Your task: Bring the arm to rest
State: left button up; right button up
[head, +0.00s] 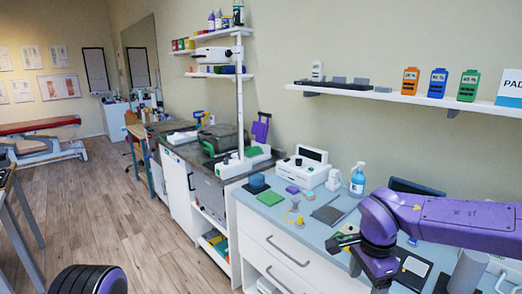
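My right arm (455,218) is purple and reaches in from the right over the blue-topped counter (290,215). Its wrist is bent down near the counter's front edge. My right gripper (338,241) is dark, small in the picture and points left. I cannot tell how far apart its fingers are, or whether anything is between them. A small green patch shows beside it. A black and purple rounded part of mine (88,280) shows at the bottom left; my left gripper is not in view.
On the counter are a spray bottle (357,180), a white device (303,167), a grey pad (328,214) and a grey cylinder (467,271). A shelf (400,97) with coloured bottles hangs above. The wooden floor (120,220) at left is clear.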

jog(key=w+d+f+m+t+h, duration=0.3)
jog(key=d+f+h, duration=0.1)
jog(key=d+f, duration=0.15)
jog(key=s+f+n+t+h, duration=0.25)
jog(key=s+f+n, duration=0.2)
jog(key=f, duration=0.85)
jog(key=s+f+n+g+y, duration=0.1)
jog(key=s+f+n, duration=0.1)
jog(key=s+f, duration=0.3)
jog(key=s+d+f+n+y, duration=0.1)
jog(key=s+f+n, duration=0.2)
jog(key=s, duration=0.8)
jog(key=s+f+n+g+y, duration=0.1)
jog(key=s+f+n, duration=0.1)
jog(key=s+f, duration=0.4)
jog(key=s, duration=0.2)
jog(key=shift+s+d+f+n+g, duration=0.3)
jog(key=shift+s+f+n+g, duration=0.05)
jog(key=shift+s+f, duration=0.05)
jog(key=shift+y, duration=0.25)
